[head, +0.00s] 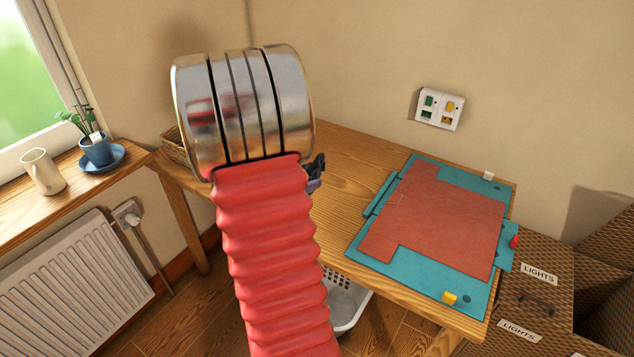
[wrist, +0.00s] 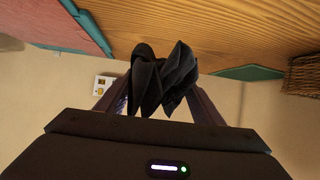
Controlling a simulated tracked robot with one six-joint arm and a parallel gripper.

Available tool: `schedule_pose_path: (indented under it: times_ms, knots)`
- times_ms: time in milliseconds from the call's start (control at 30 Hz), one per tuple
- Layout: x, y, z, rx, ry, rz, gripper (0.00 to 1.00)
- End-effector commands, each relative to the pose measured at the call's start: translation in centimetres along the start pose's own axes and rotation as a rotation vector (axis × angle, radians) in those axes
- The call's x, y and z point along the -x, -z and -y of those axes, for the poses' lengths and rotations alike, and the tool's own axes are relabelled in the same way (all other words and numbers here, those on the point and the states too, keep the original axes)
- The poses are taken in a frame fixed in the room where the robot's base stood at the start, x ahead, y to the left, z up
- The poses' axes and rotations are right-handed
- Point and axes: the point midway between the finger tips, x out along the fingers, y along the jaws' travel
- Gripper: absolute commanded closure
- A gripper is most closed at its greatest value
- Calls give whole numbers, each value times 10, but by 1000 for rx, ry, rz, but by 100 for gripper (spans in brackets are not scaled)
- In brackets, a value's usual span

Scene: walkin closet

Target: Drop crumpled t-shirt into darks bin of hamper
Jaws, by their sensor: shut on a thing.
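A crumpled black t-shirt (wrist: 165,75) hangs bunched between the fingers of my gripper (wrist: 160,92) in the wrist view. The gripper is shut on it. In the head view my red arm hides most of the gripper. A small dark bit of the shirt (head: 317,165) shows just right of the arm, in front of the wooden table. The woven brown hamper (head: 548,300) is at the lower right of the head view, beside the table. Two labels on it read LIGHTS. I cannot make out a darks label, and the right picture edge cuts the hamper off.
The wooden table (head: 340,210) carries a teal board with a red sheet (head: 440,220). A pale perforated basket (head: 347,300) is beneath the table. A wicker basket (head: 174,146) is at the left corner. The sill (head: 125,160) holds a jug and a potted plant above a radiator (head: 75,275).

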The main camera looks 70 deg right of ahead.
Motion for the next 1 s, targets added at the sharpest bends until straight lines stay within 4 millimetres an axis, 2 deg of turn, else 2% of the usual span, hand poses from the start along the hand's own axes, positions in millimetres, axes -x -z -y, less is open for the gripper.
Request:
schedule_pose_path:
  times_ms: [267, 500, 800, 1000]
  knots:
    - [55, -14, 95, 133, 247, -1, 64]
    - [119, -38, 169, 256, 470, -1, 64]
    - [214, -81, 239, 406, 745, -1, 64]
    - [284, -116, 270, 506, 926, -1, 64]
